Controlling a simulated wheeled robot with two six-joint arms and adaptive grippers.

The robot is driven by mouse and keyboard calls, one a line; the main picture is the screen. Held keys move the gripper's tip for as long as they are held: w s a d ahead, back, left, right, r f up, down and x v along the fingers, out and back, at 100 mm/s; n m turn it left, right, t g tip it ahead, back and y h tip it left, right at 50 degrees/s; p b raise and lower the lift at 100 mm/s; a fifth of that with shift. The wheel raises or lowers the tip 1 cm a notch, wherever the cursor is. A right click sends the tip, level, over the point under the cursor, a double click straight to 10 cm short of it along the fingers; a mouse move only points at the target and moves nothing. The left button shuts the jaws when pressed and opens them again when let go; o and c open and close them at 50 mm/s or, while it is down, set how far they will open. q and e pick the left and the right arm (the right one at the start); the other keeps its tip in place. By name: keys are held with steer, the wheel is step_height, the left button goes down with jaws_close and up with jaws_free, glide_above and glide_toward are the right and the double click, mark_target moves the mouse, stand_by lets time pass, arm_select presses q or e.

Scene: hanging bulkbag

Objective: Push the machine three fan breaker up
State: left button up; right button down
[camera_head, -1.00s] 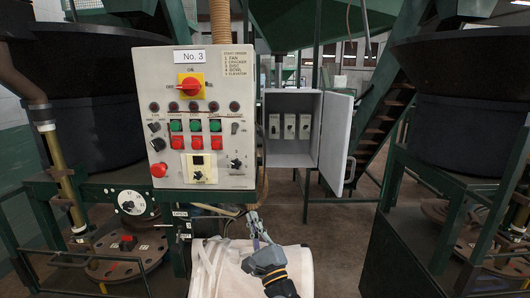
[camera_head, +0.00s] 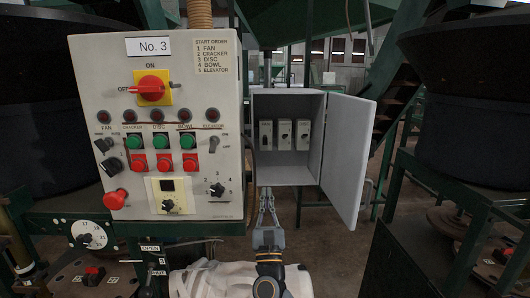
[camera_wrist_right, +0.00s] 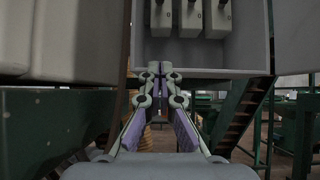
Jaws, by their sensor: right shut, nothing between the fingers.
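An open grey breaker box (camera_head: 287,175) hangs right of the control panel marked No. 3 (camera_head: 210,95). Inside are three pale breakers in a row: left (camera_head: 265,135), middle (camera_head: 284,135) and right (camera_head: 303,134). No label that I can read tells which is the fan breaker, and the lever positions are too small to tell. My right gripper (camera_head: 266,194) is shut and empty, pointing at the box from just below and in front. In the right wrist view its tips (camera_wrist_right: 160,70) sit below the breakers' lower ends, apart from them. My left gripper is not in view.
The box door (camera_head: 347,155) stands open to the right. The control panel with its buttons and knobs is close on the left. A white bag (camera_head: 225,280) lies below the gripper. Green frames and a dark bin (camera_head: 470,120) stand at the right.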

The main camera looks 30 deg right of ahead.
mark_target(265, 140)
steer(key=p+x, duration=0.1)
steer(key=x, duration=0.2)
steer(key=p+x, duration=0.2)
steer(key=x, duration=0.1)
steer(key=r+p+x, duration=0.1)
steer(key=p+x, duration=0.1)
steer(key=x, duration=0.1)
steer(key=shift+s+r, duration=0.15)
steer(key=shift+r, duration=0.1)
steer(key=r+p, duration=0.2)
steer(key=p, duration=0.1)
steer(key=shift+s+a+r, duration=0.15)
steer(key=shift+s+a, duration=0.05)
steer(key=shift+a, duration=0.05)
steer(key=shift+s+a+r, duration=0.1)
steer(key=shift+s+r, duration=0.1)
steer(key=shift+r, duration=0.1)
steer(key=shift+s+a+r+p, duration=0.15)
steer(key=shift+s+r+p, duration=0.1)
steer(key=shift+s+p, duration=0.1)
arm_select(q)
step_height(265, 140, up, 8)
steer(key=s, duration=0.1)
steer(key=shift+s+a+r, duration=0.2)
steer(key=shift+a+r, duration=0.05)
arm_select(e)
steer(key=shift+w+f, duration=0.1)
steer(key=shift+w, duration=0.05)
